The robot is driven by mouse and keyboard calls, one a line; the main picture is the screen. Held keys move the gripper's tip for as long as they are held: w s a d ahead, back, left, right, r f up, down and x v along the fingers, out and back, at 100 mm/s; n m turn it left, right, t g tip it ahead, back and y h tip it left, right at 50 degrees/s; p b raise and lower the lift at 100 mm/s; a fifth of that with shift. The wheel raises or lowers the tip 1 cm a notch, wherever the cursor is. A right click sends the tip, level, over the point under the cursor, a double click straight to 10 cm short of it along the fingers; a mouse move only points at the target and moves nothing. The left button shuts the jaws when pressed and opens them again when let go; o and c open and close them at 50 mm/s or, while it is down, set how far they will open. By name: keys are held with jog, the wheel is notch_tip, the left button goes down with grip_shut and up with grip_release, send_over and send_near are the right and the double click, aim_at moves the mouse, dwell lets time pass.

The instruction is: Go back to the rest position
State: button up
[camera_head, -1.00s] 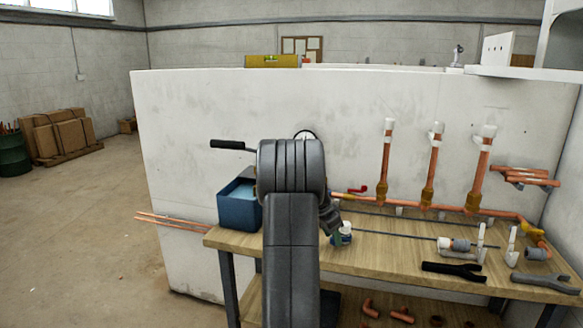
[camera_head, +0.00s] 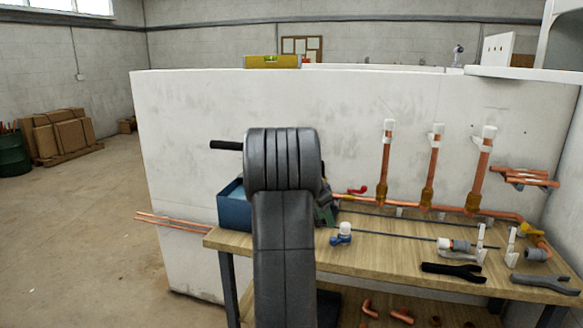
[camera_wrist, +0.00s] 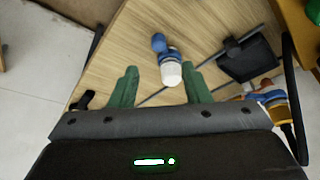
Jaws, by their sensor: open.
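My arm rises in the middle of the head view and hides most of my gripper there. In the wrist view my gripper (camera_wrist: 160,88) shows two green fingers spread apart with nothing held between them. A small blue and white valve-like fitting (camera_head: 342,235) lies on the wooden bench (camera_head: 390,255), just right of my arm. In the wrist view the same fitting (camera_wrist: 167,62) appears beyond and between the fingertips, on the bench top.
A blue bin (camera_head: 232,207) stands at the bench's left end, partly behind my arm. Copper pipes (camera_head: 433,170) rise along the white wall (camera_head: 200,130). A black wrench (camera_head: 452,271) and a grey wrench (camera_head: 545,284) lie at the right.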

aim_at(334, 241)
jog(key=x, duration=0.8)
jog(key=shift+d+f, duration=0.15)
jog(key=shift+f, duration=0.2)
jog(key=shift+d+n, duration=0.25)
jog(key=shift+n, duration=0.05)
jog(key=shift+s+d+n+t+p, duration=0.2)
jog(key=shift+s+n+t+p, duration=0.1)
jog(key=shift+s+n, duration=0.15)
jog(key=shift+d+n, duration=0.15)
jog(key=shift+n, duration=0.3)
